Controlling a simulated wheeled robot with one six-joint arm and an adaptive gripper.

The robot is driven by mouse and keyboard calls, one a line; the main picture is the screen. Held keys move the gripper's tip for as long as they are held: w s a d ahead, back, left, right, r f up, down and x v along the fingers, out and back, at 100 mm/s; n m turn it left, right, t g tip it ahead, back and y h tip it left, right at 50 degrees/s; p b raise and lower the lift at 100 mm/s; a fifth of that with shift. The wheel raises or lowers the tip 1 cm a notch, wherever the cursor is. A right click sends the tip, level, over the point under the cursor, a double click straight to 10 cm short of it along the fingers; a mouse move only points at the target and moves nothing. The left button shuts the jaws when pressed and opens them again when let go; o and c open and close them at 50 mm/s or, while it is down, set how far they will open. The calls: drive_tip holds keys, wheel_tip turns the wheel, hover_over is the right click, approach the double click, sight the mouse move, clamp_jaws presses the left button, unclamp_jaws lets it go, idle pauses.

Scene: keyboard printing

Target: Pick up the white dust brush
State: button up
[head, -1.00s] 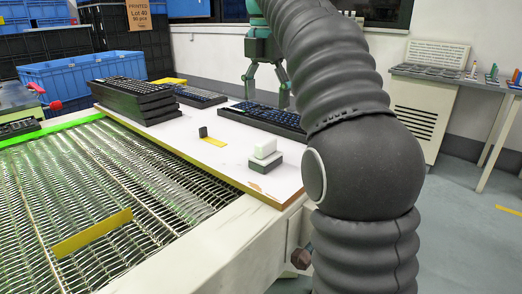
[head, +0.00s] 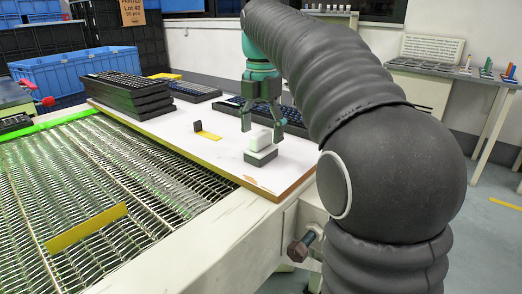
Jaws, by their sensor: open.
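A small white block (head: 258,139), which I take for the white dust brush, rests on a dark grey block with a pale top (head: 260,158). Both are near the front right edge of the white table board (head: 222,158). Bristles cannot be made out at this size. The fingers are empty. I cannot tell whether they are above the block or slightly behind it.
A yellow piece with a small black upright (head: 208,134) lies left of the white block. Stacked black keyboards (head: 130,95) stand at the back left, and another keyboard (head: 232,106) lies behind my gripper. A metal mesh conveyor (head: 80,180) runs along the left.

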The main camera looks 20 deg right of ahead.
sight(262, 132)
wheel_tip(262, 132, down, 4)
drive_tip(key=shift+s+f+b, duration=0.1)
drive_tip(key=shift+s+b, duration=0.05)
drive_tip(key=shift+b, duration=0.2)
drive_tip(key=c, duration=1.4)
drive_tip(key=shift+r, duration=0.6)
wheel_tip(262, 132, up, 3)
drive_tip(key=shift+p, duration=0.55)
drive_tip(key=s+d+r, duration=0.2)
drive_tip(key=d, duration=0.1)
drive_tip(key=s+d+r, duration=0.2)
drive_tip(key=d, duration=0.1)
drive_tip(key=s+d+r, duration=0.2)
drive_tip(key=s+d, duration=0.1)
drive_tip(key=shift+s+d+r, duration=0.1)
drive_tip(key=shift+d+r, duration=0.05)
drive_tip(key=shift+r, duration=0.25)
